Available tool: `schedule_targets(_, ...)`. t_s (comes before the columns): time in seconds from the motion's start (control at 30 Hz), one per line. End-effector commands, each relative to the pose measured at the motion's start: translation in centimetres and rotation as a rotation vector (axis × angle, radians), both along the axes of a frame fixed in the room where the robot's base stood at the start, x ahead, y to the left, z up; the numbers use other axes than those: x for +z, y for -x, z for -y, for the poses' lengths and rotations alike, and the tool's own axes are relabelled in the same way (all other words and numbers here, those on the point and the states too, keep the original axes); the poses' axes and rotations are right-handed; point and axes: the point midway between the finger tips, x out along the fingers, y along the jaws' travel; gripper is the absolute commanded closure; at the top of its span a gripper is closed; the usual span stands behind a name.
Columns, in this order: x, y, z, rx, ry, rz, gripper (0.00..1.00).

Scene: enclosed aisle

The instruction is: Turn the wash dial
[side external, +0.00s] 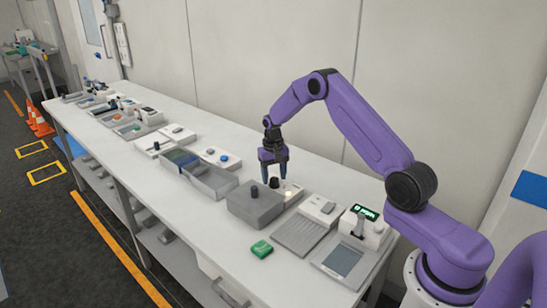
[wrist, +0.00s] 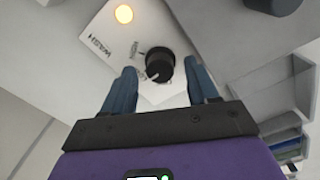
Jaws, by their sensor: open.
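The wash dial (wrist: 159,65) is a round black knob with a pale pointer line, on a white panel (wrist: 110,45) marked "WASH". A lit warm-coloured lamp (wrist: 124,14) sits on the same panel. My gripper (wrist: 165,78) is open, with one blue finger on each side of the dial in the wrist view; I cannot tell whether either finger touches it. In the side view my gripper (side external: 274,170) points down just above the dark dial (side external: 274,183), and the lamp (side external: 288,192) glows beside it.
A green block (side external: 262,249) lies near the bench's front edge. A device with a green display (side external: 364,212) stands to the right. Trays and other devices line the bench to the left.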

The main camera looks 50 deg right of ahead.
Motion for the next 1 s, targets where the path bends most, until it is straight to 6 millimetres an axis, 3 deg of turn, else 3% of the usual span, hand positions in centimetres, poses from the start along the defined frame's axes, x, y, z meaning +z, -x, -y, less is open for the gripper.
schedule_targets(0.7, 13.9, -0.2, -0.3, 0.000, 0.001, 0.004, 0.41)
schedule_targets(1.0, 16.6, -0.2, -0.4, 0.000, 0.000, 0.001, 0.41)
